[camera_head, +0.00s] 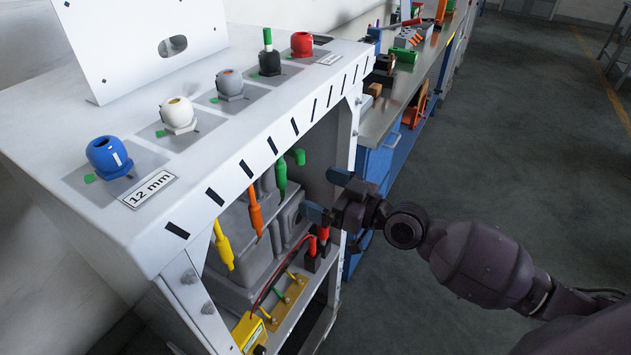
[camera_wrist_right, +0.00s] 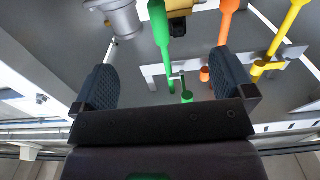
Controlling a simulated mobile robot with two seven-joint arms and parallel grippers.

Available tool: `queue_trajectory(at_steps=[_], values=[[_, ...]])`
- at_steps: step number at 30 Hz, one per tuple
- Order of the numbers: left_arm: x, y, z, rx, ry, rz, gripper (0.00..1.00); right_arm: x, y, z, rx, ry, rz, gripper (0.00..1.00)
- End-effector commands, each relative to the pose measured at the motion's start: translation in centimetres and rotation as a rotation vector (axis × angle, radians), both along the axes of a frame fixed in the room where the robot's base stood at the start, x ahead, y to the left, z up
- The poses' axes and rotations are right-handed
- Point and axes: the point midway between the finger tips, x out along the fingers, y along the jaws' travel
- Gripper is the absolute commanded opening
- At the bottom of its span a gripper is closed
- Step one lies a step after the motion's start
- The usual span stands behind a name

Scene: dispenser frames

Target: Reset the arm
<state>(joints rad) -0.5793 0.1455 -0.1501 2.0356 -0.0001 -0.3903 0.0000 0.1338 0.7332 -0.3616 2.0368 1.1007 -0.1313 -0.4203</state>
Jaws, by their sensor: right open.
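My right gripper (camera_head: 326,196) comes in from the right in the head view and is at the open front of the white dispenser frame (camera_head: 215,160). Its two blue-grey fingers are apart with nothing between them. In the right wrist view the open gripper (camera_wrist_right: 168,92) faces a hanging green tool (camera_wrist_right: 161,40), an orange tool (camera_wrist_right: 228,20) and a yellow tool (camera_wrist_right: 284,38), all beyond its fingers. The head view shows the green tool (camera_head: 281,178), the orange tool (camera_head: 256,212) and the yellow tool (camera_head: 223,246) hanging under the top. My left gripper is not in view.
On the frame's top stand blue (camera_head: 109,157), white (camera_head: 178,114), grey (camera_head: 230,84), black (camera_head: 269,62) and red (camera_head: 302,44) holders. Grey boxes and a yellow meter (camera_head: 249,332) are inside. A cluttered workbench (camera_head: 385,118) stands behind. The floor (camera_head: 520,130) at right is clear.

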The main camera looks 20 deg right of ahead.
Motion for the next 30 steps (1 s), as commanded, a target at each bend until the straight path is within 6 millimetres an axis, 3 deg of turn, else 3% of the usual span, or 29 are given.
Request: queue_trajectory(at_steps=[8, 14, 20, 26, 30], values=[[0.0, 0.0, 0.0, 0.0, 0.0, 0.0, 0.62, 0.0, 0.1, -0.2, 0.016, 0.029, 0.003, 1.0], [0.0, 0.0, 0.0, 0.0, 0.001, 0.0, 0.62, 0.4, -0.3, -1.0, -0.097, 0.02, -0.03, 1.0], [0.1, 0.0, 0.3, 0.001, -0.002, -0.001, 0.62, -1.8, -1.6, -5.7, -0.188, 0.079, -0.17, 1.0], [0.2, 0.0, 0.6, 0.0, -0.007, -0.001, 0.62, -7.2, -4.1, -12.5, -0.264, 0.214, -0.364, 1.0], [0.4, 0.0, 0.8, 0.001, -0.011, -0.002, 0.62, -12.1, -5.7, -16.6, -0.31, 0.323, -0.482, 1.0]])
